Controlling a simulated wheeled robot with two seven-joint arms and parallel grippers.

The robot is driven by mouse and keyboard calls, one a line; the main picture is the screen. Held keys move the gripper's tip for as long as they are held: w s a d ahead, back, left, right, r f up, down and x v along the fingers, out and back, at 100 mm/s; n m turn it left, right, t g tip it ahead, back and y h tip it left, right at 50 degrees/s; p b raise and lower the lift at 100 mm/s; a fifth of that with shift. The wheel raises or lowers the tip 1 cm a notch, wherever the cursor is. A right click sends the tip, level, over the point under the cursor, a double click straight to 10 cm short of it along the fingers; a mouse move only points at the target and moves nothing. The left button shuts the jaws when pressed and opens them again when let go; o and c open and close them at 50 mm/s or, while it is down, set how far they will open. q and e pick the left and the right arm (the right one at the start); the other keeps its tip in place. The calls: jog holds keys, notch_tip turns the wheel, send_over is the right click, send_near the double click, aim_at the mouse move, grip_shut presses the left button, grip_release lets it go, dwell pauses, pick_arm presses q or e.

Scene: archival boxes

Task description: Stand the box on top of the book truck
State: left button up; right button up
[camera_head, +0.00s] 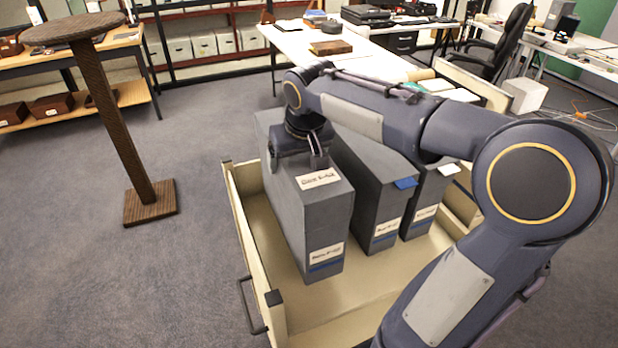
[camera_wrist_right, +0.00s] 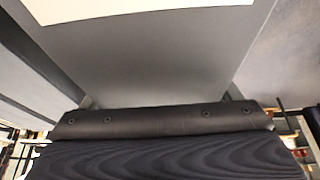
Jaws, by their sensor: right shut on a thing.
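A tall grey archival box (camera_head: 312,225) with white labels and a blue stripe stands upright at the left inside a cream open-topped bin (camera_head: 243,228) with a dark side handle. Whether its base touches the bin floor is hard to tell. My right gripper (camera_head: 318,160) is shut on this box at its top, beside the top label. In the right wrist view, the grey box face (camera_wrist_right: 160,60) fills the picture above the dark gripper (camera_wrist_right: 165,118). I cannot tell whether the cream bin is the book truck. My left gripper is out of view.
Two more grey boxes stand in the bin to the right, a middle one (camera_head: 375,205) and a right one (camera_head: 425,205). A brown round-topped stand (camera_head: 115,120) is at left. A white table (camera_head: 340,62) is behind. The carpet (camera_head: 195,130) between stand and bin is clear.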

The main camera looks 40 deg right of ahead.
aim_at(305, 159)
jog(key=shift+w+f, duration=0.1)
jog(key=shift+f, duration=2.1)
jog(key=shift+f, duration=0.2)
jog(key=o, duration=1.9)
jog(key=v, duration=1.2)
jog(key=shift+r, duration=0.1)
